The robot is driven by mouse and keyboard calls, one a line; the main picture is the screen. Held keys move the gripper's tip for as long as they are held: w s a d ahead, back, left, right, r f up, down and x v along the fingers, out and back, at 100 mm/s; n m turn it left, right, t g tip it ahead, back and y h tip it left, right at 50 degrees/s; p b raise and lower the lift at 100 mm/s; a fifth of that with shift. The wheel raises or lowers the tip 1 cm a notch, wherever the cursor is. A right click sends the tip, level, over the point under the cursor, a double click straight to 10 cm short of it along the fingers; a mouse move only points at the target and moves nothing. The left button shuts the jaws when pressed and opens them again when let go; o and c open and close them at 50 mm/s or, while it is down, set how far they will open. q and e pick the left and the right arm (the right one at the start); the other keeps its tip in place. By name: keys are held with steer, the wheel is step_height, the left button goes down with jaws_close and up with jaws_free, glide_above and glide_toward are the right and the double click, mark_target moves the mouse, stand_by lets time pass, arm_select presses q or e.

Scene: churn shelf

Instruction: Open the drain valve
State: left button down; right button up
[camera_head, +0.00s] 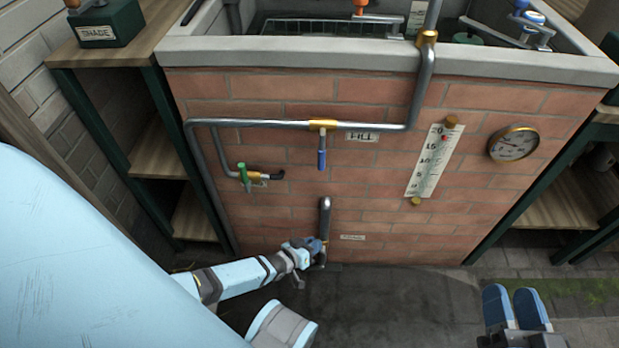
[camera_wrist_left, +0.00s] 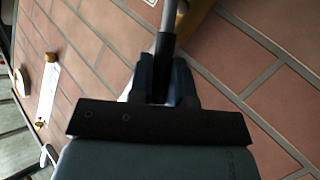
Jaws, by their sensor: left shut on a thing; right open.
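The drain pipe (camera_head: 325,210) comes down the front of the brick tank, beside a small white label (camera_head: 352,237). My left gripper (camera_head: 318,246) is at the lower end of this pipe. The brass valve body (camera_wrist_left: 198,18) shows just beyond the fingers (camera_wrist_left: 163,85). In the head view my gripper hides most of the valve. My right gripper (camera_head: 515,308) is open and empty at the lower right, apart from the tank.
Above is the fill valve (camera_head: 322,125) with a blue-tipped handle. A level scale (camera_head: 432,162) and a round gauge (camera_head: 514,143) are on the right. Wooden shelves (camera_head: 160,150) flank the tank. The floor in front is clear.

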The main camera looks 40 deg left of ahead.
arm_select(q)
steer(key=shift+w+d+r+m+g+y+p, duration=0.25)
steer(key=shift+d+m+g+y+p, duration=0.3)
steer(key=shift+p, duration=0.65)
arm_select(e)
steer(key=shift+t, duration=0.9)
steer(key=shift+s+d+r, duration=0.1)
steer(key=shift+r, duration=1.15)
steer(key=shift+s+d+r, duration=0.1)
steer(key=shift+r, duration=1.1)
arm_select(q)
steer(key=c, duration=1.1)
jaws_free()
steer(key=shift+a, duration=0.1)
steer(key=shift+s+r, duration=0.1)
steer(key=shift+s, duration=0.1)
steer(key=p+v, duration=0.5)
steer(key=v, duration=0.8)
steer(key=shift+s+r+p, duration=0.1)
steer(key=shift+r+p, duration=0.05)
steer(key=shift+p, duration=0.15)
arm_select(e)
steer(key=d+f+g+h, duration=0.3)
steer(key=f, duration=0.4)
steer(key=shift+s+d+f+m+g, duration=0.15)
steer(key=shift+s+d+m+g, duration=0.05)
steer(key=shift+m+g, duration=0.1)
